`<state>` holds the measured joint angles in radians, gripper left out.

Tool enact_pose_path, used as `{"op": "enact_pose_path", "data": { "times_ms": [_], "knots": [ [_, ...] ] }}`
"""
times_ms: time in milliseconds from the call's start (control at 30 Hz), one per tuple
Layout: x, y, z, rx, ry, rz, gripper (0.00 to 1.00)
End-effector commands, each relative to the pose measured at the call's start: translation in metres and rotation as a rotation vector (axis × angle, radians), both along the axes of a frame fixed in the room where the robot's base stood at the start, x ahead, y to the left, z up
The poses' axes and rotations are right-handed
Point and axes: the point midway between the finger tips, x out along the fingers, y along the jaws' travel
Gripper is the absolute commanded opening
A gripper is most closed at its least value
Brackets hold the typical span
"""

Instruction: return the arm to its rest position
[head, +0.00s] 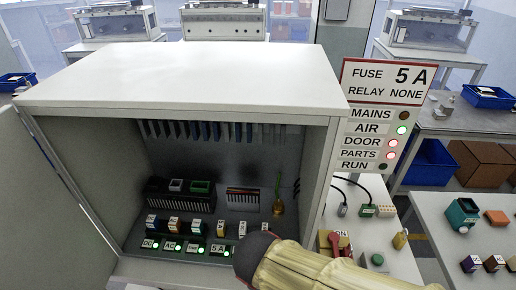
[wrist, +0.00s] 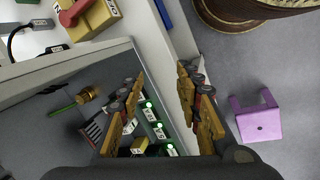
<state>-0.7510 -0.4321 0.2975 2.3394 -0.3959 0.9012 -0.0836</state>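My arm, in a cream ribbed sleeve, comes in from the bottom right of the head view, and its dark end covers the cabinet's lower front right. My gripper (wrist: 160,75) shows in the wrist view with its two orange-yellow fingers spread apart and nothing held between them. It is over the cabinet's front edge. The white cabinet (head: 190,75) stands open at the front. Inside are a row of small fuse-like blocks (head: 174,225) with green-lit labels below them, a black terminal block, and a brass-coloured part (head: 278,206). The gripper's fingers cannot be made out in the head view.
The open cabinet door (head: 60,200) stands at the left. A sign (head: 389,82) reads fuse 5 A, relay none; AIR is green, DOOR and PARTS red. A yellow box with a red switch (head: 340,243) stands at the right. A purple stool (wrist: 258,117) is on the floor.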

Motion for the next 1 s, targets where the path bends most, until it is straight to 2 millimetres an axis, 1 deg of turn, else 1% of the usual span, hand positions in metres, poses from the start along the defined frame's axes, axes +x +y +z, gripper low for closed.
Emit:
{"op": "enact_pose_path", "data": {
  "times_ms": [33, 100, 300, 367, 433, 600, 700, 800, 1000],
  "knots": [
    [-0.002, -0.011, 0.011, 0.075, -0.005, -0.123, 0.34],
    [-0.007, -0.021, 0.024, 0.171, -0.009, -0.271, 0.34],
    [-0.010, -0.051, 0.062, 0.402, -0.060, -0.605, 0.34],
    [-0.010, -0.062, 0.074, 0.456, -0.089, -0.678, 0.34],
    [-0.008, -0.077, 0.088, 0.505, -0.133, -0.755, 0.34],
    [-0.005, -0.116, 0.115, 0.552, -0.250, -0.883, 0.34],
    [-0.005, -0.131, 0.122, 0.556, -0.285, -0.932, 0.34],
    [-0.005, -0.139, 0.122, 0.554, -0.296, -0.959, 0.34],
    [-0.005, -0.141, 0.122, 0.553, -0.297, -0.967, 0.34]
  ]
}}
